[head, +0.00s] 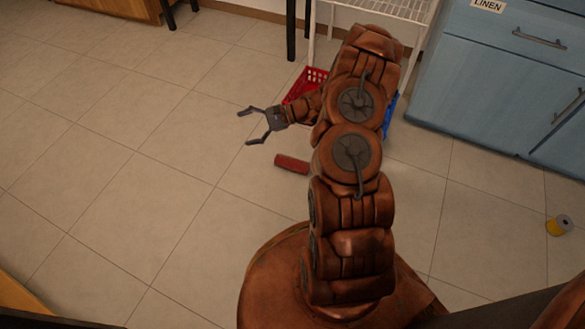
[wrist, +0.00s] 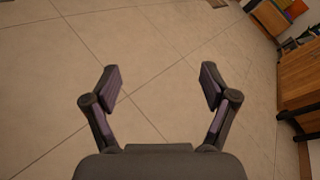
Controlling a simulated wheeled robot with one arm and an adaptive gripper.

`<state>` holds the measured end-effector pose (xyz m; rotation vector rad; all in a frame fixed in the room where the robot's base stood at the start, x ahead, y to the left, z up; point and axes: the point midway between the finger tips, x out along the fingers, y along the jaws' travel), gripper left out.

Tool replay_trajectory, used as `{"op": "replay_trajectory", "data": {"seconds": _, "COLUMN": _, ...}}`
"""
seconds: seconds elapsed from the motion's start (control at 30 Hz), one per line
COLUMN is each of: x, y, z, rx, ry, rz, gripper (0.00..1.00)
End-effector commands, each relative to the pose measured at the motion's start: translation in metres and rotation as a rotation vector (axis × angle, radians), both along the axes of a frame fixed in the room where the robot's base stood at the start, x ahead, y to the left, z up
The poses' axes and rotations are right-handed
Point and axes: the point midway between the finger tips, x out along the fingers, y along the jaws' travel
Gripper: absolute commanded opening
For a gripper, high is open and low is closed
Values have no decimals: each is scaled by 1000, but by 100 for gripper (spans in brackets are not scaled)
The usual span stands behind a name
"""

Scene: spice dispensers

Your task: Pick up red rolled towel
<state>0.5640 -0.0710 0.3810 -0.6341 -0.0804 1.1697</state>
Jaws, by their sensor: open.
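A red rolled towel (head: 292,164) lies on the tiled floor in the head view, just left of my arm. Its right end is close to or partly behind the arm. My gripper (head: 242,128) is open and empty, up and to the left of the towel in the head view, with its fingers pointing left. In the wrist view my gripper (wrist: 158,88) shows two spread fingers with only bare floor between them. The towel does not show in the wrist view.
A red basket (head: 306,82) stands by a white wire rack (head: 385,8) behind my arm. A blue cabinet (head: 490,75) stands at right. A yellow roll (head: 559,225) lies on the floor at right. Wooden furniture (wrist: 300,70) is at right in the wrist view. The left floor is clear.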

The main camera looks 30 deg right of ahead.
Motion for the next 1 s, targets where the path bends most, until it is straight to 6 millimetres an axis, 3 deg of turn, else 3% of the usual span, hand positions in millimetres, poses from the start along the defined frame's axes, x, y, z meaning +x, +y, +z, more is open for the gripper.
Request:
{"op": "replay_trajectory", "data": {"seconds": 0.03, "x": 1, "y": -15, "z": -28, "rx": 14, "ry": 17, "rz": -52, "gripper": 85}}
{"op": "replay_trajectory", "data": {"seconds": 0.27, "x": -1, "y": -82, "z": -124, "rx": 53, "ry": 81, "rz": -278, "gripper": 85}}
{"op": "replay_trajectory", "data": {"seconds": 0.6, "x": -46, "y": -173, "z": -265, "rx": 67, "ry": 183, "rz": -586, "gripper": 85}}
{"op": "replay_trajectory", "data": {"seconds": 0.8, "x": -70, "y": -200, "z": -309, "rx": 62, "ry": 218, "rz": -681, "gripper": 85}}
{"op": "replay_trajectory", "data": {"seconds": 1.0, "x": -70, "y": -204, "z": -321, "rx": 59, "ry": 223, "rz": -705, "gripper": 85}}
